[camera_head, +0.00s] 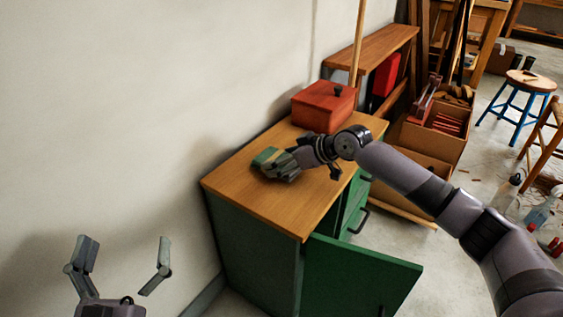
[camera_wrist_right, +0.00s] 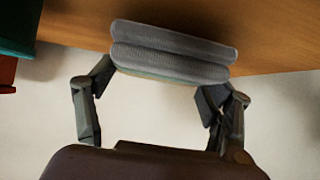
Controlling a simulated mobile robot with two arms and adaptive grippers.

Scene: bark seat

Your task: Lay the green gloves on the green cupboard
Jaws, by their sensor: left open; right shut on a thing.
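The green cupboard (camera_head: 250,245) stands against the wall with a wooden top. The green gloves (camera_head: 266,157) are at the end of my right gripper (camera_head: 280,165), over the middle of that top. In the right wrist view they show as a stacked, grey ribbed bundle (camera_wrist_right: 172,51) between the fingers of my right gripper (camera_wrist_right: 163,80), which is shut on them. I cannot tell whether they touch the wood. My left gripper (camera_head: 125,250) is open and empty, low at the left in front of the wall.
A red box (camera_head: 322,108) with a dark knob stands at the cupboard top's far end. The cupboard's green door (camera_head: 358,275) hangs open at the front. Cardboard boxes (camera_head: 437,135) and a blue-legged stool (camera_head: 527,82) are farther right. The near part of the top is bare.

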